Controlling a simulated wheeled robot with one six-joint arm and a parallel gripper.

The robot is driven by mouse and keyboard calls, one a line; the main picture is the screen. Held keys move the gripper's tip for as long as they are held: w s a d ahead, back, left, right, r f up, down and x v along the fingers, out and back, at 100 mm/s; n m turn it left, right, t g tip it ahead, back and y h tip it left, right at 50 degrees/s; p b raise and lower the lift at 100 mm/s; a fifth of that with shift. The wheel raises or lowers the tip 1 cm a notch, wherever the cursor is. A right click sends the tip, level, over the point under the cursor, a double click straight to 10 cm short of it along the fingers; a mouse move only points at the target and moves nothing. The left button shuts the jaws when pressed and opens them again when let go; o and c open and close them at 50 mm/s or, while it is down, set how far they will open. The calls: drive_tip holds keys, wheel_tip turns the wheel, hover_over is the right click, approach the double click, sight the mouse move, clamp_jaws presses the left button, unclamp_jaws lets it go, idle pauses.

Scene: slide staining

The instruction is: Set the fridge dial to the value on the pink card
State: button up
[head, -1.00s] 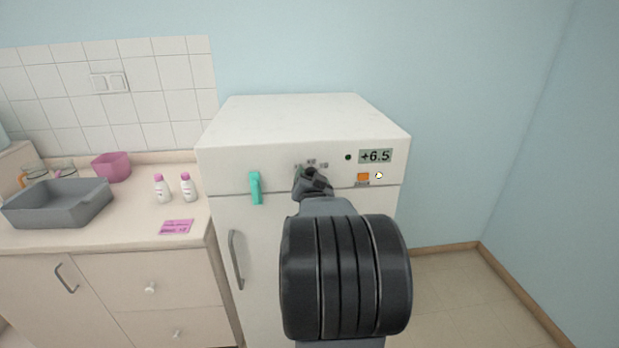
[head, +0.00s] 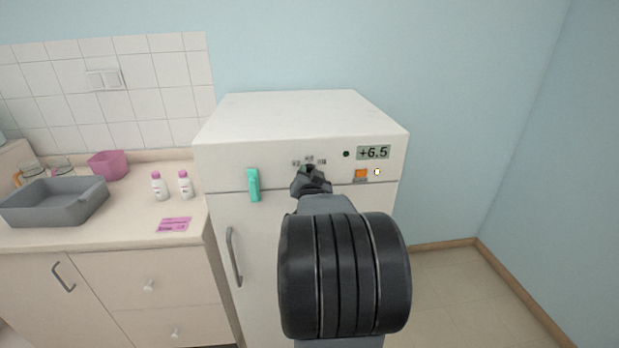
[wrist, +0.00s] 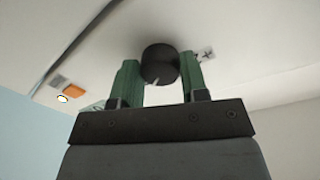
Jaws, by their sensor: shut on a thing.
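The white fridge (head: 300,115) has a display (head: 373,152) reading +6.5. My gripper (head: 311,178) is at its front panel, below several small printed marks (head: 309,160). In the wrist view my gripper (wrist: 159,70) has its two green fingers on either side of the round black dial (wrist: 160,62), shut on it. A pale notch shows on the dial's edge. In the head view the gripper hides the dial. The pink card (head: 173,225) lies on the counter at left; its writing is too small to read.
An orange button (head: 361,175) and a small white light (head: 377,172) sit right of the gripper. A teal clip (head: 253,184) hangs on the fridge front at left. Two bottles (head: 184,185), a grey tray (head: 55,205) and a pink tub (head: 108,165) stand on the counter.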

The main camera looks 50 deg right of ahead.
drive_tip(key=n+b, duration=0.6)
drive_tip(key=n, duration=0.2)
drive_tip(key=n+t+b, duration=0.1)
drive_tip(key=n+b, duration=0.5)
drive_tip(key=n, duration=0.2)
drive_tip(key=n+y+b, duration=0.1)
drive_tip(key=n+b, duration=0.6)
drive_tip(key=n, duration=0.1)
drive_tip(key=shift+s+d+n+t, duration=0.2)
drive_tip(key=shift+d+n+t, duration=0.05)
drive_tip(key=shift+n+t, duration=0.05)
drive_tip(key=shift+n, duration=0.3)
drive_tip(key=o, duration=0.9)
